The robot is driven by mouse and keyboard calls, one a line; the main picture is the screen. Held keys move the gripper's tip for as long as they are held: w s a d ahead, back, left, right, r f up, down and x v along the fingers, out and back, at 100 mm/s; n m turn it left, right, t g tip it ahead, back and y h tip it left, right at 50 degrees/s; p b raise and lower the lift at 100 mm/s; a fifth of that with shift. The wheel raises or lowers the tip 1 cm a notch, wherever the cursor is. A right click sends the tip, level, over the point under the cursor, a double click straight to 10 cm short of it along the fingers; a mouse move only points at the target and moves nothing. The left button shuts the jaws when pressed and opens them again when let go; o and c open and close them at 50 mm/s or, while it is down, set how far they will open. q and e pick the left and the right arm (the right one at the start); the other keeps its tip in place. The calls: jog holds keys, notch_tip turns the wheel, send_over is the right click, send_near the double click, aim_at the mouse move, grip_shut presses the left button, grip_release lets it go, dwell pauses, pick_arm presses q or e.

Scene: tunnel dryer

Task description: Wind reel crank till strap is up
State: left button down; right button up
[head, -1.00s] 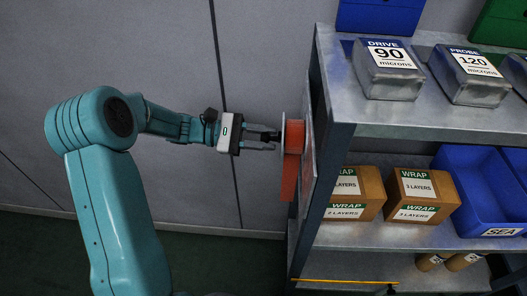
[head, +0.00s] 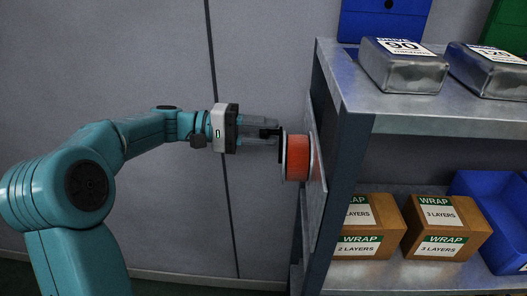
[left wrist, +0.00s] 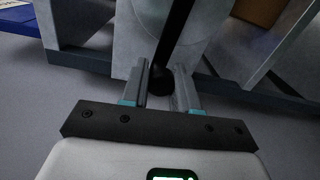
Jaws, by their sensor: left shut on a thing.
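The reel (head: 298,158) is mounted on the side panel of the shelf rack, with orange strap wound thick between its flanges. No strap hangs below it in the head view. My left gripper (head: 272,133) comes in from the left and is shut on the crank handle at the reel's outer face. In the left wrist view the crank's black arm (left wrist: 177,35) runs up from a dark round knob (left wrist: 160,80) between the fingers, in front of the reel's grey flange (left wrist: 140,40). My right gripper is not in view.
The metal rack's upper shelf (head: 440,108) holds metal boxes with labels. Below stand WRAP cartons (head: 370,246) and a blue bin (head: 490,200). The rack's upright (head: 345,170) is close to the reel. The grey wall behind my arm is clear.

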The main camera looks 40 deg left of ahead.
pick_arm(q)
jog(key=m+b, duration=0.1)
jog(key=r+m+b, duration=0.2)
jog(key=shift+s+d+r+m+b, duration=0.1)
jog(key=shift+s+d+m+b, duration=0.05)
jog(key=shift+s+m+b, duration=0.2)
jog(key=shift+s+d+r+m+b, duration=0.1)
jog(key=shift+r+m+b, duration=0.5)
jog(key=shift+m+b, duration=0.15)
jog(key=c, duration=0.8)
grip_release()
jog(key=shift+c, duration=0.2)
jog(key=p+v, duration=0.3)
jog(key=v, duration=1.3)
jog(key=shift+s, duration=0.3)
